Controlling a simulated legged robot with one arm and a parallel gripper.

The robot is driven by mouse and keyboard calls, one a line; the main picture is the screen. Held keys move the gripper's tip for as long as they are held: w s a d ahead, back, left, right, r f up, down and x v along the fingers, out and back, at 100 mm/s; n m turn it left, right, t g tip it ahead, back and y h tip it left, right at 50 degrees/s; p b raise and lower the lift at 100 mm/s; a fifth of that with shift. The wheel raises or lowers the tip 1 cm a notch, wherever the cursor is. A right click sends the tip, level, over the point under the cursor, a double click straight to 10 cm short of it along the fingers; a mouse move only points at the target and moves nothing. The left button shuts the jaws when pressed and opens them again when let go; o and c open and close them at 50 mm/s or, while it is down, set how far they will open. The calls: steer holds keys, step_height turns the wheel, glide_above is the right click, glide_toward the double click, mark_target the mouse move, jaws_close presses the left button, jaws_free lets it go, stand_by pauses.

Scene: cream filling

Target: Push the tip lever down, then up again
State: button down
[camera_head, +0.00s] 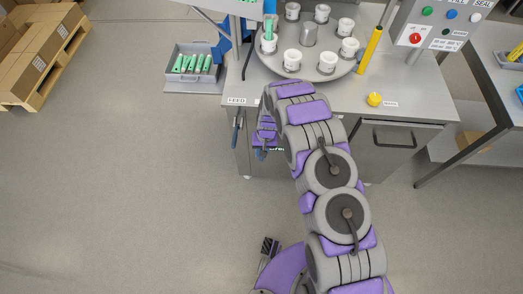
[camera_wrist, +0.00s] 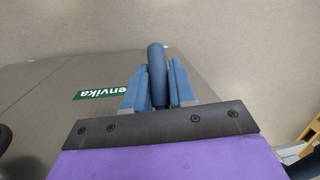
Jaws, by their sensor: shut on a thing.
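My gripper (camera_wrist: 157,84) has its blue fingers shut around a dark blue-grey rounded handle (camera_wrist: 156,60) in the wrist view. I take this handle for the tip lever; its tip stands out beyond the fingers, and its base is hidden. In the head view my gripper (camera_head: 263,153) hangs low in front of the grey cabinet, below the worktop edge. My arm hides part of the cabinet front, and the lever cannot be told apart there.
A blue-handled lever (camera_head: 236,131) hangs at the cabinet's left side, below the FEED label. The worktop (camera_head: 405,85) holds a turntable (camera_head: 267,62) with several white cups, a yellow post (camera_head: 370,50) and a yellow knob (camera_head: 374,99). A grey tray (camera_head: 176,77) holds green tubes.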

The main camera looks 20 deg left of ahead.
steer(key=shift+s+r+g+h+p, duration=0.2)
steer(key=shift+s+r+g, duration=0.05)
steer(key=shift+r+g, duration=0.55)
steer(key=shift+s+r+g+h+p, duration=0.2)
steer(key=shift+r+g, duration=0.4)
steer(key=shift+g, duration=0.3)
steer(key=c, duration=1)
jaws_free()
steer(key=shift+c, duration=0.2)
steer(key=shift+d, duration=0.1)
steer(key=shift+r, duration=0.1)
steer(key=shift+r, duration=0.3)
step_height(320, 180, up, 3)
steer(key=shift+w+p, duration=0.1)
steer(key=shift+p, duration=0.4)
steer(key=s+d+p, duration=0.1)
steer(key=s+d, duration=0.3)
steer(key=s, duration=0.3)
steer(key=s+d+r+p, duration=0.1)
steer(key=s+d, duration=0.3)
steer(key=s, duration=0.2)
steer(key=shift+s+d, duration=0.2)
steer(key=shift+s, duration=0.15)
